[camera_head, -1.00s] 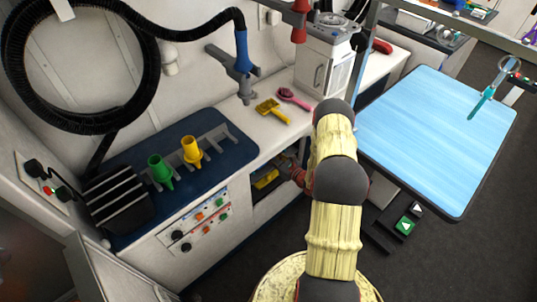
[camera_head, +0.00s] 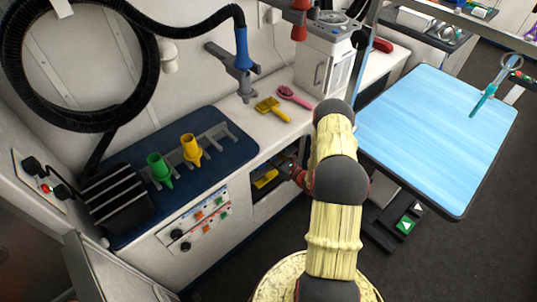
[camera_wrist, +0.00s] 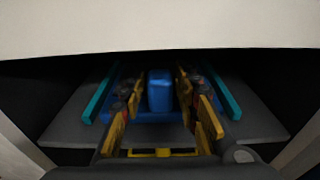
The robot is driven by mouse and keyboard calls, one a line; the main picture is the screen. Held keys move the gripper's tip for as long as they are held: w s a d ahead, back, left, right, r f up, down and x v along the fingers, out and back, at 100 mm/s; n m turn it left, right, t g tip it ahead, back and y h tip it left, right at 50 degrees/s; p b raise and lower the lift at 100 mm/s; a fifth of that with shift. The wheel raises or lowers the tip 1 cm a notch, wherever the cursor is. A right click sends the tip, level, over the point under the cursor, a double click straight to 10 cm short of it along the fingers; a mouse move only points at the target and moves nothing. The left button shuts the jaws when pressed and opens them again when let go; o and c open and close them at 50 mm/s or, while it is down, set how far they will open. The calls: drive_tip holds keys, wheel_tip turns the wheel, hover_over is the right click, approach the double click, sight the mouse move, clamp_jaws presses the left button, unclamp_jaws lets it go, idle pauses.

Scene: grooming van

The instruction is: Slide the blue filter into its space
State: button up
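The blue filter (camera_wrist: 160,92) shows in the wrist view as an upright blue block over a lower, wider blue part, inside a dark cavity. Teal strips (camera_wrist: 99,95) run along the left and right sides of the cavity. My gripper (camera_wrist: 160,88) reaches into the cavity with its yellow-edged fingers spread on both sides of the block. Narrow gaps seem to separate the fingers from the block, and no contact is clear. The filter's far end is hidden. In the head view, my arm's end goes into the cabinet opening (camera_head: 268,203), where the fingers are mostly hidden.
A pale cabinet edge (camera_wrist: 160,28) lies close above my gripper, with side walls left and right. A blue grooming table (camera_head: 435,135) stands to the right of my arm. A yellow brush (camera_head: 270,109) and a pink brush (camera_head: 294,97) lie on the counter above.

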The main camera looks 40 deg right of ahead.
drive_tip(key=shift+o, duration=1.1)
drive_tip(key=s+d+r, duration=0.1)
drive_tip(key=s, duration=1.1)
drive_tip(key=shift+r, duration=0.3)
drive_tip(key=shift+f, duration=0.1)
